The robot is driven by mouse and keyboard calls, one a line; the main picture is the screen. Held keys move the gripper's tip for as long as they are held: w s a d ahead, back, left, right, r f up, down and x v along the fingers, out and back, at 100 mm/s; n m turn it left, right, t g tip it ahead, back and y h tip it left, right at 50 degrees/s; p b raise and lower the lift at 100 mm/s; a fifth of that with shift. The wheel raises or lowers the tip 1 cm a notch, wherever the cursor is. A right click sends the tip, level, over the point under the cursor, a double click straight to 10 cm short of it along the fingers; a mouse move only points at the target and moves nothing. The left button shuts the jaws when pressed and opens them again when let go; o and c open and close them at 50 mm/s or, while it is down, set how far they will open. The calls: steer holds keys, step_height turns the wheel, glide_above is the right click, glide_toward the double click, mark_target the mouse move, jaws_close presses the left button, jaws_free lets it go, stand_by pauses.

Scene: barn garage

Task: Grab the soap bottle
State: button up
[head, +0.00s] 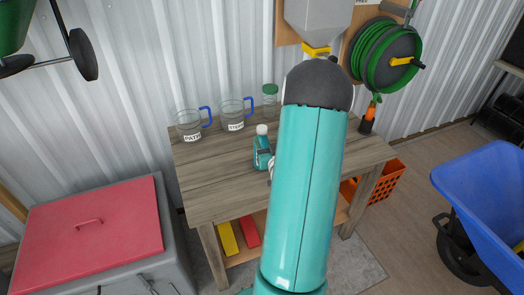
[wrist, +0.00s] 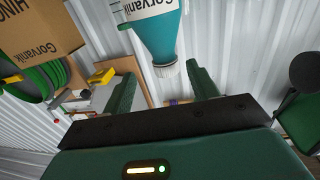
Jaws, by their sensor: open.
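The soap bottle (head: 263,158), teal with a white cap, stands upright on the wooden workbench, left of my arm. In the wrist view the teal bottle (wrist: 160,42) with a pale label appears upside down at the top, its white cap pointing down toward the gap between my fingers. My gripper (wrist: 162,76) is open, with a dark green finger on each side and nothing held between them. The bottle's label end is cut off by the frame edge. My teal arm hides the gripper in the head view.
On the workbench (head: 205,172) stand two clear jugs with blue handles (head: 190,125) (head: 232,115) and a green-lidded jar (head: 270,100). A hose reel (head: 385,55) hangs at the right. A red-lidded chest (head: 90,235) stands at the left, a blue wheelbarrow (head: 490,190) at the right.

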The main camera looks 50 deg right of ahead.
mark_target(261, 127)
steer(key=shift+x, duration=1.15)
steer(key=shift+w+a+r+x, duration=0.1)
steer(key=shift+x, duration=0.8)
steer(key=shift+w+a+r+x, duration=0.1)
steer(key=shift+x, duration=0.8)
steer(key=shift+w+a+x, duration=0.1)
steer(key=shift+x, duration=0.75)
jaws_close()
